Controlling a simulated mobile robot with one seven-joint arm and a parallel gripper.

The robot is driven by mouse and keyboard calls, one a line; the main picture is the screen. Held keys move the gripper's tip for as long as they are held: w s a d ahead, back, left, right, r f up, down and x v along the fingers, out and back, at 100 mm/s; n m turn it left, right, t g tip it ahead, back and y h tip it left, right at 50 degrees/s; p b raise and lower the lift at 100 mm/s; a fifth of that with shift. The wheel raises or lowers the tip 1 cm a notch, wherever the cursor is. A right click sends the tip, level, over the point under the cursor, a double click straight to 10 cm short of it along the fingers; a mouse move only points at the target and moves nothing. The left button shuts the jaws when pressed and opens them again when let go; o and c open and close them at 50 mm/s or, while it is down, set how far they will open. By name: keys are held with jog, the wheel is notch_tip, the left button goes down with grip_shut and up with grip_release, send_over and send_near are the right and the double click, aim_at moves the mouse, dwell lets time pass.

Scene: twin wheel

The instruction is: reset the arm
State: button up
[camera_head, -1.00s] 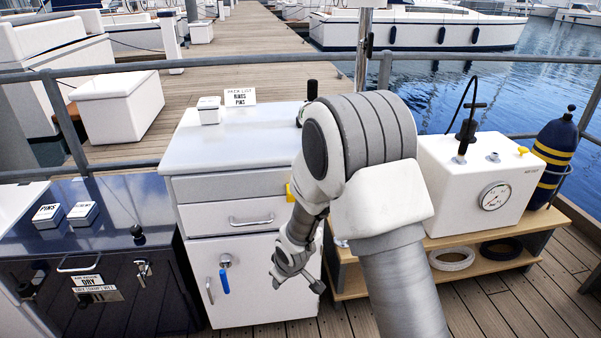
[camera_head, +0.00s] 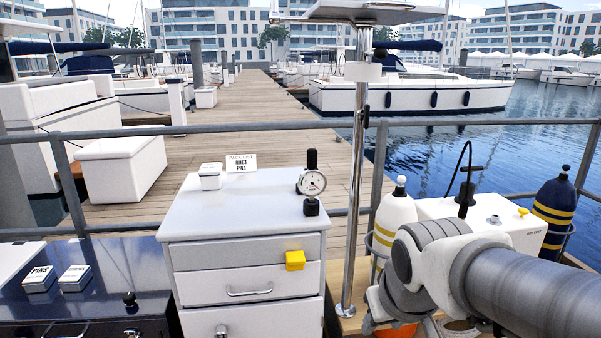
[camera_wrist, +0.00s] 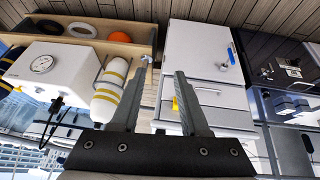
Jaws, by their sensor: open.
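My arm (camera_head: 470,275) reaches in from the lower right in the head view, bent low in front of the white machine box. The gripper itself cannot be made out clearly there. In the wrist view, which is upside down, my gripper (camera_wrist: 161,73) has its two grey fingers apart with nothing between them. Beyond the fingers are the white drawer cabinet (camera_wrist: 204,62) and a white cylinder with yellow bands (camera_wrist: 110,92). The fingers hold nothing.
The white cabinet (camera_head: 245,215) carries a dial gauge (camera_head: 312,183) and a small box (camera_head: 210,176). A metal pole (camera_head: 356,200) stands right of it. A banded white cylinder (camera_head: 396,215), white machine box (camera_head: 490,215) and dark cylinder (camera_head: 553,210) are near my arm. A railing (camera_head: 250,132) runs behind.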

jog(key=s+d+r+m, duration=0.2)
jog(key=s, duration=0.6)
notch_tip(320, 180, up, 24)
jog(key=p, duration=2.4)
jog(key=shift+s+a, duration=0.25)
jog(key=shift+s, duration=0.1)
